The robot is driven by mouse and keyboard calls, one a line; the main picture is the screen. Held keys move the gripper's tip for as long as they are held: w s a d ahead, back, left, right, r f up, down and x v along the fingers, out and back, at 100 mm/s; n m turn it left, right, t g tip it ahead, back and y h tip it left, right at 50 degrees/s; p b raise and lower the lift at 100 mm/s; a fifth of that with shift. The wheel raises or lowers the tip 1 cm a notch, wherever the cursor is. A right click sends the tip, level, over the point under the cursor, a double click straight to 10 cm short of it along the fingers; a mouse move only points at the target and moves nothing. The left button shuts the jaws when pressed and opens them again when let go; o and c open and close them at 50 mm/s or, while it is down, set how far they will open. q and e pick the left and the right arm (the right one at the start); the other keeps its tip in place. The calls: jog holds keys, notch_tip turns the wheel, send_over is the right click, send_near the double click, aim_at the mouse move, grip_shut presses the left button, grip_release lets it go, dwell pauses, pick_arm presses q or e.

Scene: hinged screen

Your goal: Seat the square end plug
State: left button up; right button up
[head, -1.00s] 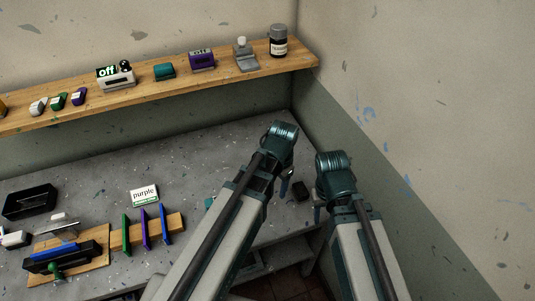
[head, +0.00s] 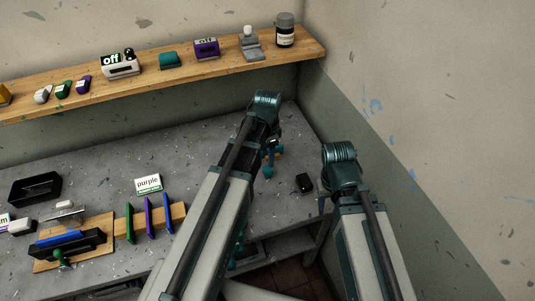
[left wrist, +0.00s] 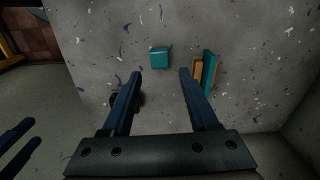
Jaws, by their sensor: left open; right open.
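A small teal block (left wrist: 160,57) with a square outline lies on the grey bench in the left wrist view, beyond my fingertips. It also shows in the head view (head: 268,172) beside my left arm; I cannot tell for sure that it is the square end plug. An orange and teal piece (left wrist: 204,72) stands by the right-hand finger, apart from the block. My left gripper (left wrist: 158,72) is open and empty above the bench, fingers pointing down. My right gripper (left wrist: 30,130) shows as two dark fingers at the left wrist view's left edge, open and empty.
A black block (head: 305,183) lies on the bench between my arms. A shelf (head: 215,67) runs along the back wall. A side wall bounds the right.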

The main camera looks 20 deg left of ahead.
aim_at(267, 168)
pick_arm(q)
notch_tip(267, 168, down, 7)
jog(key=b, duration=0.6)
jog(key=shift+r, duration=0.15)
jog(key=shift+c, duration=1.4)
grip_shut()
notch_tip(267, 168, up, 4)
jog(key=p, duration=0.4)
jog(key=shift+r, duration=0.1)
